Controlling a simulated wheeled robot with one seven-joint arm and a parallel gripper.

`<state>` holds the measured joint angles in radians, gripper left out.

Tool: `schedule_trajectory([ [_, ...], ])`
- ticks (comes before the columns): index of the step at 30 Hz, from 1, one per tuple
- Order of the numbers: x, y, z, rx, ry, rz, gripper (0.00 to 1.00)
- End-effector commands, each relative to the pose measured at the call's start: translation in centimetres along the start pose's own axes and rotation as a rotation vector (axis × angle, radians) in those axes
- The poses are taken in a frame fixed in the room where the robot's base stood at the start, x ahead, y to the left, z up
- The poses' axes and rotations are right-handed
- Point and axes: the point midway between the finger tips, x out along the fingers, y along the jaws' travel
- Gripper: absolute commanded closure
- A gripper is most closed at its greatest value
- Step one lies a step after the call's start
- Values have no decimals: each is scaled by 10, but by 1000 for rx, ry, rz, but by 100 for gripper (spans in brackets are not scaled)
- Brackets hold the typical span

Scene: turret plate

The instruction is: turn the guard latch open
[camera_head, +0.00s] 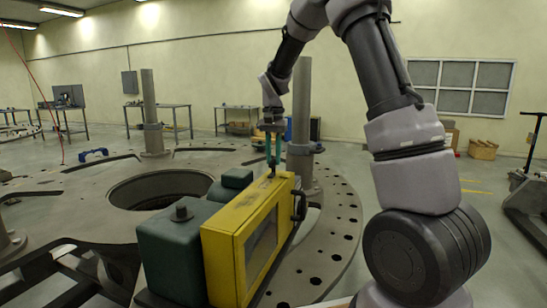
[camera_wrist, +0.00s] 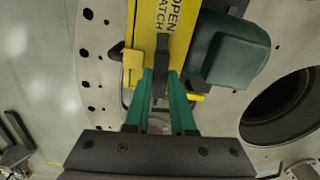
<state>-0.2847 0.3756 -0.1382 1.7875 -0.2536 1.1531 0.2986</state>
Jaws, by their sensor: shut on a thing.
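The yellow guard (camera_head: 222,258) is a box with a dark window, standing on the round turret plate. Its top face shows in the wrist view (camera_wrist: 181,45), with the black words "OPEN" and "LATCH". My gripper (camera_head: 272,163) points down at the guard's top, near its far end. In the wrist view its two teal fingers (camera_wrist: 160,82) are closed on a narrow dark bar, the guard latch (camera_wrist: 160,48), which lies along the yellow top. The fingers partly hide the latch, and its pivot cannot be made out.
Dark green housings (camera_head: 172,250) stand left of the guard; one also shows in the wrist view (camera_wrist: 237,52). The turret plate (camera_head: 335,230) has a large round opening and upright posts (camera_head: 301,110). A black handle (camera_head: 299,206) juts from the guard's right side. Benches stand far behind.

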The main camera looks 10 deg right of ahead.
Motion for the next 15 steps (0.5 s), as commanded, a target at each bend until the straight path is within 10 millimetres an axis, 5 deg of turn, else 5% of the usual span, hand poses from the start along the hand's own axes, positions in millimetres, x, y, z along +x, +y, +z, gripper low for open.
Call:
schedule_trajectory([
  [15,-1,0,-1,114,3,-2,100],
])
